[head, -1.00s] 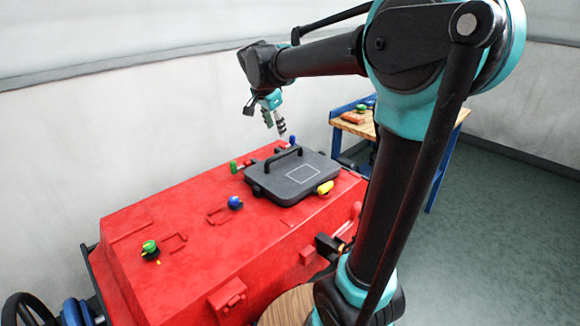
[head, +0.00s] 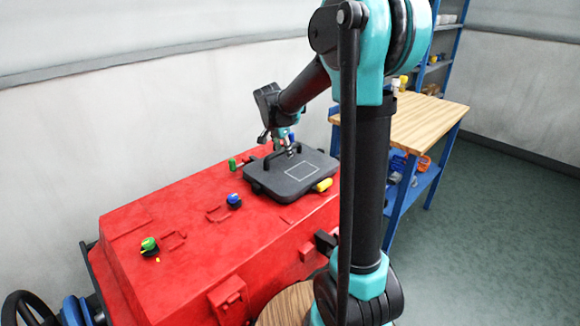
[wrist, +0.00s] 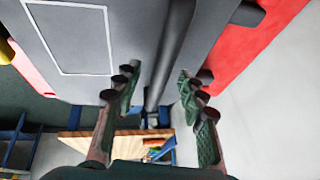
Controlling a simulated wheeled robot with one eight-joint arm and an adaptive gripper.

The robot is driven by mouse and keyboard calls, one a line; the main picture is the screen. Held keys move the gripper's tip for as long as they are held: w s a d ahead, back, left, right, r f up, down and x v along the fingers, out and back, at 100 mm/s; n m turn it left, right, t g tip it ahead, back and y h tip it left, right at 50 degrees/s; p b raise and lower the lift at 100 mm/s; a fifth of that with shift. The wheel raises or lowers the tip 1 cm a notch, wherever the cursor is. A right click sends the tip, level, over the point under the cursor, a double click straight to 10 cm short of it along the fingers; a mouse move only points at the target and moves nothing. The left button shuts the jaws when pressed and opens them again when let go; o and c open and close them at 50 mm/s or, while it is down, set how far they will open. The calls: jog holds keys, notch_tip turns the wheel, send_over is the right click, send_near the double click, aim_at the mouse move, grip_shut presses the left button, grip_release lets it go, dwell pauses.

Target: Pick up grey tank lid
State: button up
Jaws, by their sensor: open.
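The grey tank lid (head: 302,178) lies flat on top of the red tank (head: 190,215), towards its far right end. It is a dark rounded plate with a pale square outline and a raised black bar handle (head: 272,157). My gripper (head: 279,150) is low over the lid, at the handle. In the wrist view the lid (wrist: 75,35) fills the upper part, and the handle (wrist: 172,50) runs between the two spread fingers of my gripper (wrist: 157,82). The fingers are open, apart on either side of the bar. Whether either finger touches it, I cannot tell.
Green (head: 148,244), blue (head: 234,200) and yellow (head: 323,185) knobs stand on the tank top around the lid. A wooden-topped blue workbench (head: 420,125) stands to the right. A pale wall rises behind the tank. Green floor (head: 500,220) is free at the right.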

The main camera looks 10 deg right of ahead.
jog(key=shift+x, duration=0.9)
grip_shut()
